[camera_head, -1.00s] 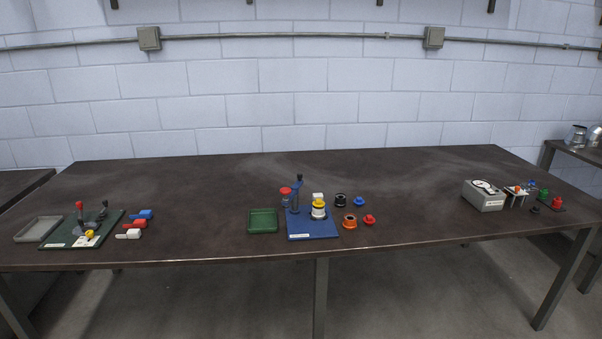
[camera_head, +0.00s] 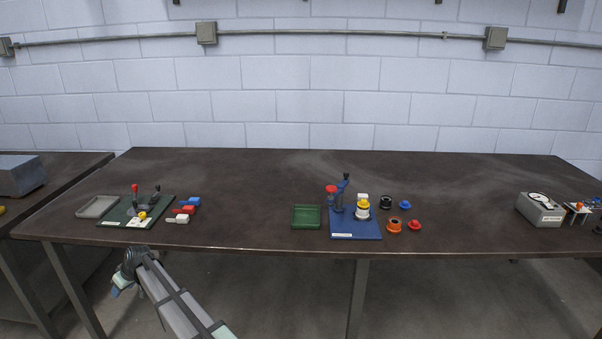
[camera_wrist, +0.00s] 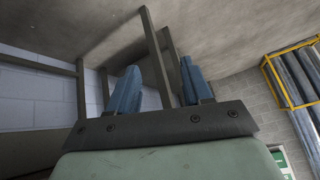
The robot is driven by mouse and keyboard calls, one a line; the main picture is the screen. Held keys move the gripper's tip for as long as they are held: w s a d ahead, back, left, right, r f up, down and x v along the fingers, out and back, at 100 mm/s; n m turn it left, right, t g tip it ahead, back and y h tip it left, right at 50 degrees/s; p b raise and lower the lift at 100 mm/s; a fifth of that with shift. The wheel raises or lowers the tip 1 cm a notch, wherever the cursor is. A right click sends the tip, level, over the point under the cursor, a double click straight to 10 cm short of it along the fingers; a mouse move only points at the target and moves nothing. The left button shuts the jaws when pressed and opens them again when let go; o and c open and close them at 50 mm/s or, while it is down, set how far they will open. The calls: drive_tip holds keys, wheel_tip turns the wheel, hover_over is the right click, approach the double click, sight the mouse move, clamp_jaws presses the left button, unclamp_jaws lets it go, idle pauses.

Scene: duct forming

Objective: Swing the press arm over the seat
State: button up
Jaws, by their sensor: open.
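The press stands on a blue base plate (camera_head: 343,235) at the middle of the table. A white and yellow stack (camera_head: 362,205) sits on the seat. My gripper (camera_wrist: 158,88) shows two blue fingers, apart and empty, in the wrist view. In the head view my arm is low at the left, in front of the table edge, far from the press; its fingertips are unclear there.
A green tray (camera_head: 306,217) is left of the press; black, blue, orange and red round parts (camera_head: 394,225) lie right. A green plate with levers (camera_head: 120,218) and a grey tray (camera_head: 97,206) are at the left. A grey box (camera_head: 540,210) is at the right.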

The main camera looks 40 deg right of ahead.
drive_tip(key=w+d+r+t, duration=0.1)
drive_tip(key=w+d+r, duration=0.1)
drive_tip(key=w+r, duration=0.45)
drive_tip(key=w+d+r+t, duration=0.1)
drive_tip(key=w+d+r, duration=0.15)
drive_tip(key=r, duration=0.65)
drive_tip(key=w+d+r, duration=0.2)
drive_tip(key=d+r, duration=0.3)
drive_tip(key=d, duration=0.4)
drive_tip(key=s+d+r+h, duration=0.1)
drive_tip(key=s+d+r, duration=0.1)
drive_tip(key=d, duration=0.8)
drive_tip(key=s+d+r+m, duration=0.1)
drive_tip(key=s+d+r, duration=0.1)
drive_tip(key=d, duration=0.7)
drive_tip(key=s+d+r+h, duration=0.1)
drive_tip(key=s+d+r, duration=0.1)
drive_tip(key=d, duration=0.8)
drive_tip(key=m+g+h, duration=0.2)
drive_tip(key=m+g, duration=0.1)
approach(348, 173)
drive_tip(key=x, duration=0.9)
drive_tip(key=shift+w+r, duration=0.2)
drive_tip(key=shift+w, duration=0.1)
